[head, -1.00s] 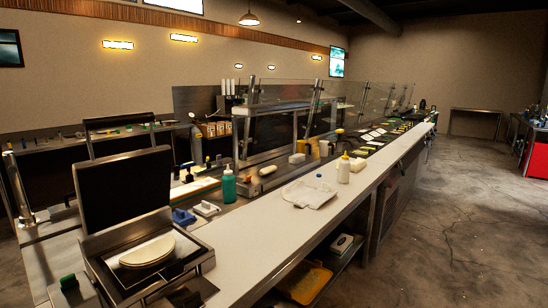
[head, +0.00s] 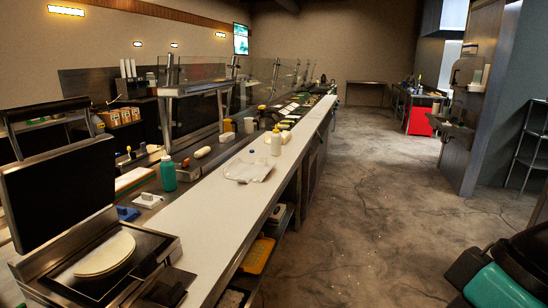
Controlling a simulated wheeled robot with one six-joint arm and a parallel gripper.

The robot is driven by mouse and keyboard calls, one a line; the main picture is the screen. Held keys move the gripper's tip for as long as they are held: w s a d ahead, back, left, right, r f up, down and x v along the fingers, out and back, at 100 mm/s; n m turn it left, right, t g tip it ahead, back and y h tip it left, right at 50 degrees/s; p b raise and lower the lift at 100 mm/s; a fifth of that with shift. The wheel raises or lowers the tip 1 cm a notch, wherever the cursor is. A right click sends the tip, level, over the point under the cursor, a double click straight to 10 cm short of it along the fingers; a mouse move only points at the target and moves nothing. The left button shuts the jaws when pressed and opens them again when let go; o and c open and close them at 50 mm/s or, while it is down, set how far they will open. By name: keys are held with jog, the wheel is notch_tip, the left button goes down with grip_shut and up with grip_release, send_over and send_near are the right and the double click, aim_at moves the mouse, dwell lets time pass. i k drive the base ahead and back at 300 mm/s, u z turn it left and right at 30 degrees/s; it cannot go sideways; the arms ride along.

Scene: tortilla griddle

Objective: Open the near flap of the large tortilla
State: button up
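The large tortilla (head: 106,254) lies pale and flat on the lower plate of the griddle press (head: 60,283) at the lower left of the head view. Its outline looks like a half-round, as if folded over, but its layers are too small to make out. The dark lid (head: 62,190) of the press stands raised behind it. My gripper does not show in the head view.
The long white counter (head: 232,210) runs away from the press toward the back. A green bottle (head: 168,174), a white sheet (head: 249,170) and a white bottle (head: 276,143) stand or lie along it. The concrete floor (head: 365,215) right of the counter is clear.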

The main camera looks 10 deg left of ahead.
aim_at(287, 135)
jog(key=i, duration=4.25)
jog(key=u, duration=0.3)
